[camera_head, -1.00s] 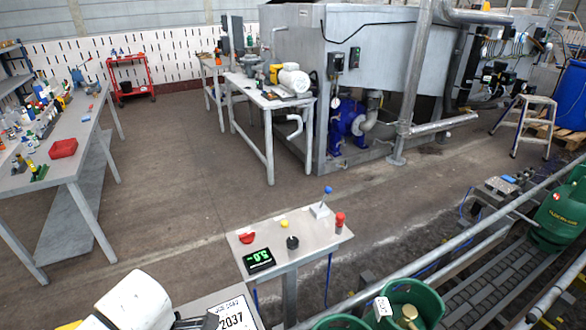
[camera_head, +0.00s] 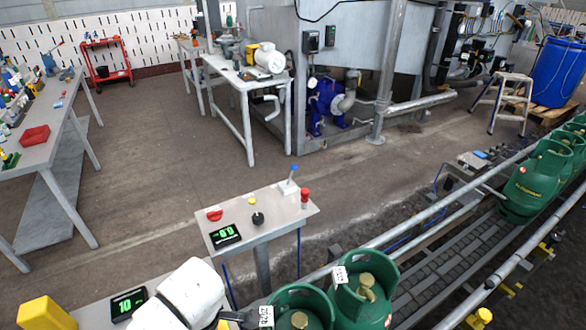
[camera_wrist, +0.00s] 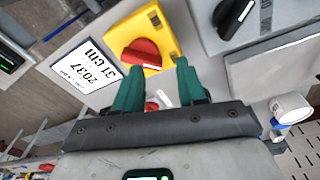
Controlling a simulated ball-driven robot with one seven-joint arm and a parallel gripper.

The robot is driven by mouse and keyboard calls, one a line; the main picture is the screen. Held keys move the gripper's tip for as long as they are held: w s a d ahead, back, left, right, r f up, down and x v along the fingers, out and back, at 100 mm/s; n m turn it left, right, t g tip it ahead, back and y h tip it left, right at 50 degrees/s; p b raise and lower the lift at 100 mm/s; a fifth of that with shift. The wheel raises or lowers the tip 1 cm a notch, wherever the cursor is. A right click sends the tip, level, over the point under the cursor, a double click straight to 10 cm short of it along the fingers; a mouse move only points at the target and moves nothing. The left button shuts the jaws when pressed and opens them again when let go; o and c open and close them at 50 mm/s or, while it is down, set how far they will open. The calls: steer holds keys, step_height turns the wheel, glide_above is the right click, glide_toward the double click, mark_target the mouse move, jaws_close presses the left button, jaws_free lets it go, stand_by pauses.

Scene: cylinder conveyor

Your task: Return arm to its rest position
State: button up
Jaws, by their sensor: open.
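My white arm crosses the bottom of the head view, and its end is cut off by the lower edge there. In the wrist view my gripper (camera_wrist: 158,62) has two green fingers spread apart with no object held between them. Beyond the fingers is a yellow box with a red knob (camera_wrist: 141,55). I cannot tell the distance from the fingertips to the box.
Green gas cylinders (camera_head: 362,295) stand close at the right of my arm, with more on the conveyor (camera_head: 536,180). A small control table (camera_head: 265,215) is ahead, with a display and buttons. A yellow box (camera_head: 45,313) is at lower left. Open floor lies at left centre.

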steer(key=d+f+m+t+y, duration=0.1)
steer(key=d+f+m+t, duration=0.2)
steer(key=d+m, duration=1.55)
steer(key=s+d+r+m+t+h, duration=0.15)
steer(key=s+d, duration=0.25)
steer(key=d, duration=0.8)
steer(key=s+d+r+t+h, duration=0.15)
steer(key=s+d, duration=0.25)
steer(key=d, duration=0.8)
steer(key=s+d+f+g, duration=0.1)
steer(key=s+f+g, duration=0.1)
steer(key=s, duration=0.3)
steer(key=s+d+f+m+g+b, duration=0.1)
steer(key=s+f+g, duration=0.2)
steer(key=s, duration=0.3)
steer(key=shift+s+d+f+m+y, duration=0.2)
steer(key=shift+f+m+y, duration=0.1)
steer(key=shift+f, duration=0.5)
steer(key=shift+w, duration=0.1)
